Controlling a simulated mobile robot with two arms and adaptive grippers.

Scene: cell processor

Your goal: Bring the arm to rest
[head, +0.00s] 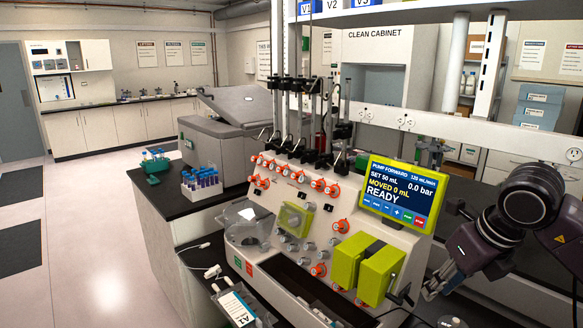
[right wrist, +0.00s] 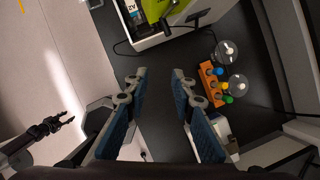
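My right arm comes in from the right in the head view, and its gripper (head: 432,288) hangs beside the right end of the cell processor (head: 300,215), right of the lime-green pump blocks. In the right wrist view the two blue-padded fingers of this gripper (right wrist: 158,82) stand apart with nothing between them, above the dark bench top. My left gripper (right wrist: 64,120) shows small at the left of the right wrist view, over the pale floor, its fingers apart and empty. It is not in the head view.
The processor's screen (head: 398,193) reads READY. An orange rack (right wrist: 211,84) with coloured-capped items and clear round vessels (right wrist: 227,52) stand on the bench, right of the right gripper. A blue-capped tube rack (head: 202,184) stands left of the processor.

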